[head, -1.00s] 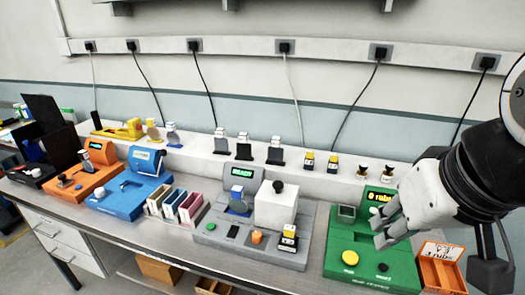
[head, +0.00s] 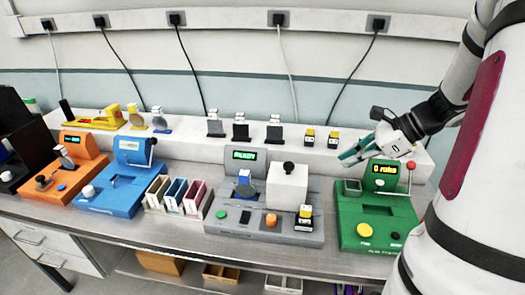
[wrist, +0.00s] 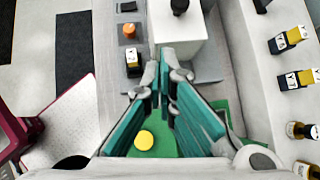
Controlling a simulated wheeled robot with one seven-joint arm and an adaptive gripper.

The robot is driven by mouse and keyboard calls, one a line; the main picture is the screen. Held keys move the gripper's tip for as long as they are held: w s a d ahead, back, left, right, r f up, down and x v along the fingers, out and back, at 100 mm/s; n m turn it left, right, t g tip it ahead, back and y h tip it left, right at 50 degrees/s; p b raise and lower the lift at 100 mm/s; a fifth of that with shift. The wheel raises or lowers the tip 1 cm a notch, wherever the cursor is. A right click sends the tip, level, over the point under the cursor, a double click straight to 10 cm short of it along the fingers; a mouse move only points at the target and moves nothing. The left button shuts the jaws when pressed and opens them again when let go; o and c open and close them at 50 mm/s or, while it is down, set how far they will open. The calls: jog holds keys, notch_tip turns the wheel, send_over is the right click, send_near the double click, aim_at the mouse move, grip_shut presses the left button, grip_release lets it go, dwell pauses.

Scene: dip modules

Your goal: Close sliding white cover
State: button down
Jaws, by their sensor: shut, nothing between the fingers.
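The white cover (head: 287,188) is a box with a black knob (head: 288,167) on top, on the right part of the grey module (head: 235,222). A blue-and-white piece (head: 245,185) stands in the open to its left, below a green "READY" display. My gripper (head: 349,158) is right of the cover, apart from it, above the back of the green module (head: 372,218). Its teal fingers point left and are shut and empty. In the wrist view, the cover (wrist: 177,38) lies ahead of the fingertips (wrist: 165,66), its knob near the top edge.
A black-and-yellow piece (head: 305,217) stands in front of the cover. Small labelled pieces (head: 320,138) line the raised back ledge. A red-knobbed lever (head: 411,166) rises at the green module's right. Pink, blue and white bins (head: 180,194) sit left of the grey module.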

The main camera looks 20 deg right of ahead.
jog(key=d+f+m, duration=0.1)
jog(key=d+m, duration=0.1)
jog(key=p, duration=0.1)
send_near(293, 176)
jog(key=f, duration=0.1)
jog(key=a+f, duration=0.1)
jog(key=w+f, duration=0.1)
jog(key=shift+a+f, duration=0.25)
jog(key=shift+f, duration=0.05)
jog(key=shift+w+a+p, duration=0.3)
jog(key=shift+w+a, duration=0.05)
jog(key=shift+w, duration=0.25)
jog(key=shift+a, duration=0.1)
jog(key=w+a+b, duration=0.3)
jog(key=w+a, duration=0.4)
jog(key=a, duration=0.5)
jog(key=shift+w, duration=0.4)
